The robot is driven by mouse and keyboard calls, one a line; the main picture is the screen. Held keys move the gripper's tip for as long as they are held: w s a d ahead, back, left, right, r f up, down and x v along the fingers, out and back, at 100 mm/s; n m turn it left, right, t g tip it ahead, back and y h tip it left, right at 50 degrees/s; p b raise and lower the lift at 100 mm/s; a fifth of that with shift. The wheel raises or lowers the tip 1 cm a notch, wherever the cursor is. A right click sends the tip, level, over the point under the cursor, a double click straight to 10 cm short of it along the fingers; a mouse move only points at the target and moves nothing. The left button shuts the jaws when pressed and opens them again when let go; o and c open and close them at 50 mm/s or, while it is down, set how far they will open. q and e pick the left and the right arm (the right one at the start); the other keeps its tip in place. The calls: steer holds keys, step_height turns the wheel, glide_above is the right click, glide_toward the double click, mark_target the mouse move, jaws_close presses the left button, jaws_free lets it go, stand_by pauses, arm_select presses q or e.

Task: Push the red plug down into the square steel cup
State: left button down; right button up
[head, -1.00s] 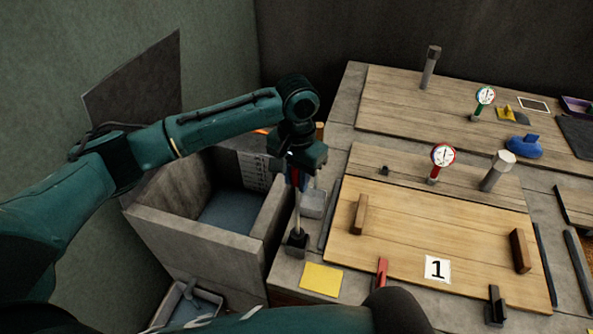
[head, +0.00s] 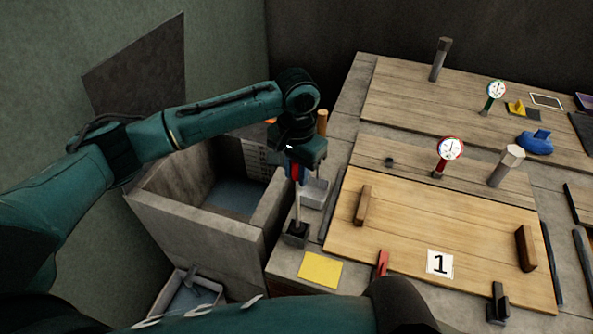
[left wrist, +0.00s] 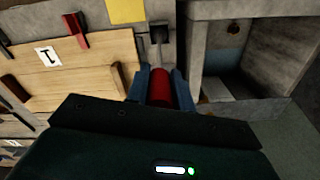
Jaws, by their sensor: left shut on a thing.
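My left gripper (head: 296,178) points down at the ledge beside the grey basin, its blue fingers shut on a red cylinder, which I take to be the red plug (left wrist: 162,88). A thin pale rod (head: 297,208) runs from the red part down to a dark square block (head: 296,235) on the ledge. The wrist view also shows the block (left wrist: 158,34). Whether the rod enters the block or only touches it is unclear. A small square grey container (head: 315,193), possibly the steel cup, stands just right of the fingers. My right gripper is not in view.
The deep grey basin (head: 192,213) is left of the ledge. A yellow square (head: 320,270) lies flat in front of the block.

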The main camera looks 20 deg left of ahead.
arm_select(q)
steer(key=shift+f, duration=0.9)
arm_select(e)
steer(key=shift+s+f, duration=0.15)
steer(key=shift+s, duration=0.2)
arm_select(q)
steer(key=c, duration=1.4)
jaws_free()
steer(key=shift+o, duration=1.4)
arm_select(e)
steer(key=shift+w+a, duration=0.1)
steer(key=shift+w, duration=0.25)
